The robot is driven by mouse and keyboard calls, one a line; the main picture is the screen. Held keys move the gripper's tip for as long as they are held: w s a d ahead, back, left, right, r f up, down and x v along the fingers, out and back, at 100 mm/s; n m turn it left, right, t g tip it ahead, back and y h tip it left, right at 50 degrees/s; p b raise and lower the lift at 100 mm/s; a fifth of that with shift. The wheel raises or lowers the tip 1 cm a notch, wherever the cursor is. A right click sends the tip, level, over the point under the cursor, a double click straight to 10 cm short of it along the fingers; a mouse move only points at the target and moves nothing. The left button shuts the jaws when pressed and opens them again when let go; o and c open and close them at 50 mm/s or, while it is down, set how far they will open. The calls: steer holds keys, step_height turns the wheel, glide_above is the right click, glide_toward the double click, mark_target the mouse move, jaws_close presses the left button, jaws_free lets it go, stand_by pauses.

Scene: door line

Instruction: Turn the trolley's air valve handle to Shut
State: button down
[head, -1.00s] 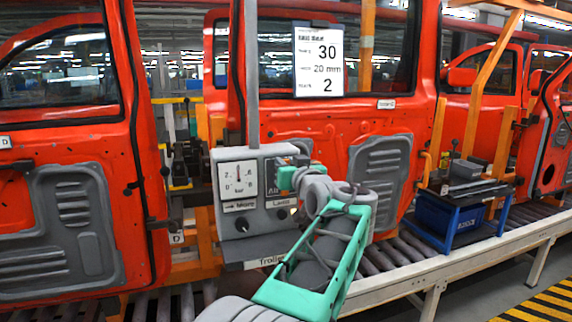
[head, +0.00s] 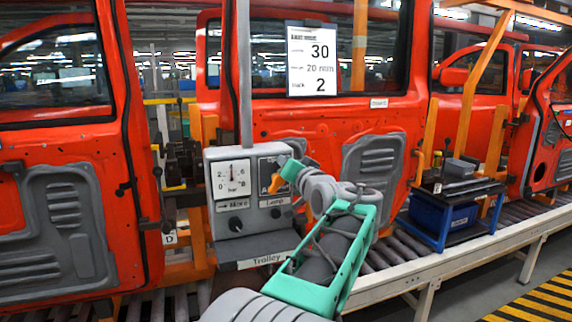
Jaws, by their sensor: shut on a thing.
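The trolley's grey control box (head: 248,239) stands left of centre in the head view, with a "Trolley" plate below it. An orange handle (head: 274,184) shows on the dark valve plate (head: 266,164) at the box's upper right. My gripper (head: 280,178), with green fingers, reaches in from the lower right and is shut on this handle. The visible orange part slopes. The fingers and wrist cover part of the handle and most of the plate's lettering, so I cannot read the handle's setting.
A pressure gauge (head: 232,178) sits left of the valve, its needle about upright. Below are knobs labelled "Move" (head: 236,224) and "Lamp" (head: 276,212). A grey post (head: 244,80) rises from the box. Red doors (head: 60,150) stand behind; a blue crate (head: 445,214) is at right.

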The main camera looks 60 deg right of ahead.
steer(key=shift+d+f, duration=0.1)
steer(key=shift+f, duration=0.05)
stand_by(0.3)
steer(key=c, duration=1.3)
jaws_free()
steer(key=shift+s, duration=0.1)
steer(key=b+v, duration=0.3)
steer(key=v, duration=0.4)
steer(key=shift+s+a, duration=0.3)
steer(key=shift+a, duration=0.05)
steer(key=shift+c, duration=0.2)
